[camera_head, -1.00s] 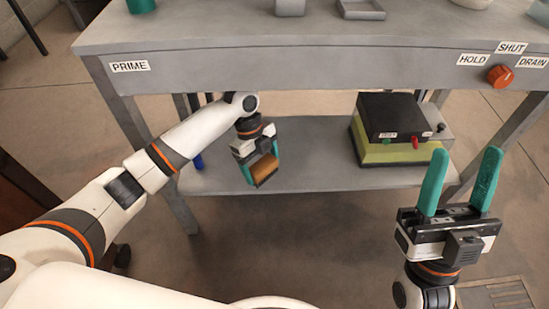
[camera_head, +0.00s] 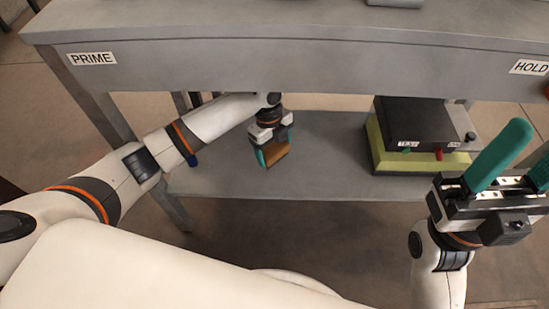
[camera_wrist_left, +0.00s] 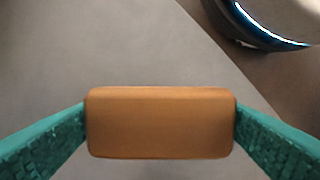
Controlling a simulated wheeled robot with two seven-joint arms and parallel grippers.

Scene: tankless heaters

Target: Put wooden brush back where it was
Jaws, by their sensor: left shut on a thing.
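The wooden brush (camera_wrist_left: 160,122) shows as an orange-brown block in the left wrist view, clasped between the two green fingers. In the head view the brush (camera_head: 276,156) is small at the tip of my left gripper (camera_head: 275,152). My left gripper is shut on it, over the grey lower shelf (camera_head: 325,185) beneath the bench top. I cannot tell whether the brush touches the shelf; bristles are not visible. My right gripper (camera_head: 525,165) is at the right, its green fingers apart with nothing seen between them, and the picture edge cuts it off.
A black box on a yellow-green base (camera_head: 415,135) stands on the lower shelf to the right. The grey bench top (camera_head: 270,25), labelled PRIME and HOLD, overhangs the shelf. The shelf's middle, between my left gripper and the box, is bare.

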